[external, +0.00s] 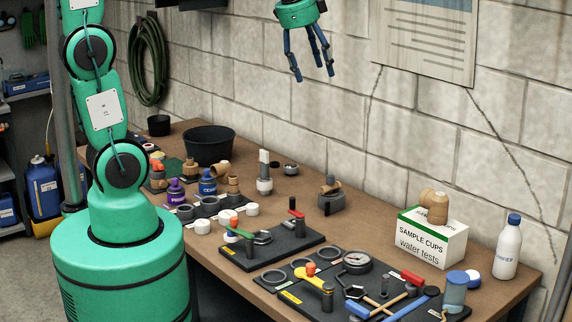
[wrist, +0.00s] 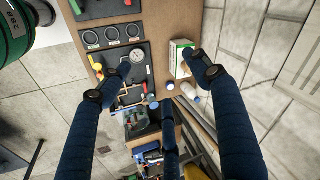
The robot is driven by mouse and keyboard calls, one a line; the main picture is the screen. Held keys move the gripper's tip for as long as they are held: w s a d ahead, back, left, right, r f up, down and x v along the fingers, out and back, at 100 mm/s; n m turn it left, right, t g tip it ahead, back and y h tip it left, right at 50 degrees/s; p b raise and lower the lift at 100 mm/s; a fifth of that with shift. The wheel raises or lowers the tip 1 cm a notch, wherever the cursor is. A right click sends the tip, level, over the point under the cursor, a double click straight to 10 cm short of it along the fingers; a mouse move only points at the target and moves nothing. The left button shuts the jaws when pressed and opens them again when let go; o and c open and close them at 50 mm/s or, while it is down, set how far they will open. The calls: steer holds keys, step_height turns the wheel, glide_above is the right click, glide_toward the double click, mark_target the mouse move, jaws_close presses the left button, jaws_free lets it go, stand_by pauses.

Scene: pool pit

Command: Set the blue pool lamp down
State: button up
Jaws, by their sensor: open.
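A blue cylinder (external: 455,290) stands upright on the dark tray at the front right of the bench; it may be the blue pool lamp, but I cannot tell for sure. My gripper (external: 314,74) hangs high above the bench, in front of the block wall, with its dark blue fingers pointing down. It is open and nothing is between its fingers. In the wrist view my gripper (wrist: 148,88) has its fingers spread wide, with the bench far below. No lamp can be made out clearly in the wrist view.
A sample cups box (external: 432,244) with brown fittings on top and a white bottle (external: 507,248) stand at the right. Dark tool trays (external: 272,255) fill the front. A black bowl (external: 209,145) stands at the back. Bare bench (external: 375,225) lies left of the box.

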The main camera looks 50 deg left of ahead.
steer(key=s+a+f+n+t, duration=0.1)
steer(key=s+a+n, duration=0.4)
steer(key=s, duration=0.5)
steer(key=s+a+f+n, duration=0.1)
steer(key=s+a+n, duration=0.4)
steer(key=s, duration=0.6)
steer(key=shift+a+t+y, duration=0.3)
steer(key=shift+t+y, duration=0.1)
steer(key=shift+s+f, duration=0.1)
steer(key=shift+f, duration=0.1)
step_height(320, 180, down, 8)
steer(key=b, duration=0.8)
steer(key=shift+f+b, duration=0.25)
steer(key=shift+b, duration=0.15)
